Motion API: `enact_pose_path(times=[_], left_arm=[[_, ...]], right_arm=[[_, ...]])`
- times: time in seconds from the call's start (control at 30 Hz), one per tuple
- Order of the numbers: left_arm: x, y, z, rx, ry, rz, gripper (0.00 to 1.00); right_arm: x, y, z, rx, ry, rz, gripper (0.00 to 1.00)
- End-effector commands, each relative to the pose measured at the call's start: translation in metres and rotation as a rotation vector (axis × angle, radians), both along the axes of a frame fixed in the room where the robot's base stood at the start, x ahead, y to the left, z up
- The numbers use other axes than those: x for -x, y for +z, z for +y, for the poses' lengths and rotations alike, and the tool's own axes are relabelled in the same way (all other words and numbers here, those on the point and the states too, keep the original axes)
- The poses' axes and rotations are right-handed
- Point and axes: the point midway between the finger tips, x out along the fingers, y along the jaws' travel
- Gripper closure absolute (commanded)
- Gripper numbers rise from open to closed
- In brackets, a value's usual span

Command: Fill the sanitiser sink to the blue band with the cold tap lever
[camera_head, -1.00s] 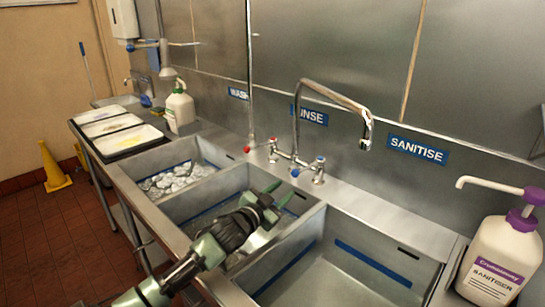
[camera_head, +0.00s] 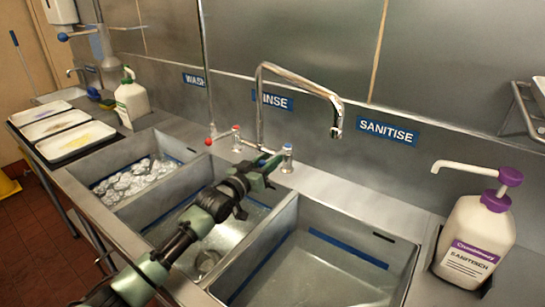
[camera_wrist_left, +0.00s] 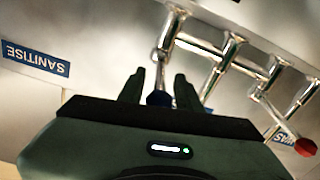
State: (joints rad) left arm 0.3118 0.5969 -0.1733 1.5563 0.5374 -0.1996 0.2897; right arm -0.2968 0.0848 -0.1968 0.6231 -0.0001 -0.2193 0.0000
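The sanitise sink (camera_head: 300,292) is the right basin. A blue band (camera_head: 345,248) runs along its inner walls, and I see no clear water in it. The chrome spout (camera_head: 300,78) ends left of the SANITISE sign (camera_head: 387,132), with no stream visible. The cold tap (camera_head: 287,160) has a blue top. The fingers are apart, with gaps beside the knob. In the head view my left gripper (camera_head: 268,166) is at the cold tap. My right gripper is not visible.
The red hot lever knob (camera_head: 208,141) is left of the cold tap. A sanitiser pump bottle (camera_head: 474,240) stands right of the sink. Trays (camera_head: 72,140) lie on the left drainer.

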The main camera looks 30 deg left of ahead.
Motion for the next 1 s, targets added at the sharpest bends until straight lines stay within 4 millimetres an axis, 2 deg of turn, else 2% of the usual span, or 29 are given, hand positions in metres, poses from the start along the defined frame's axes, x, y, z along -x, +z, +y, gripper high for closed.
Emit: enact_pose_path(times=[0.1, 0.2, 0.5, 0.53, 0.63, 1.0], left_arm=[[-0.013, 0.0, -0.002, 0.0, 0.0, 0.001, 0.66], [-0.018, 0.0, -0.002, 0.0, 0.0, 0.001, 0.66], [-0.02, 0.0, -0.003, -0.001, 0.0, 0.001, 0.66], [-0.02, 0.0, -0.003, -0.001, 0.0, 0.001, 0.71], [-0.02, 0.0, -0.003, -0.001, 0.0, 0.001, 0.99], [-0.02, -0.001, -0.002, -0.001, 0.001, 0.001, 1.0]], right_arm=[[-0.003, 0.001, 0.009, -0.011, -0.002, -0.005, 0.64], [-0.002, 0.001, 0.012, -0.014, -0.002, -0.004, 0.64], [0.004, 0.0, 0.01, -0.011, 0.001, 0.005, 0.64], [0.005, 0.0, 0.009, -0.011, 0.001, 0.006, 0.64], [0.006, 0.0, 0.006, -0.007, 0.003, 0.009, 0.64], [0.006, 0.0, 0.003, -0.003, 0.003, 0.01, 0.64]])
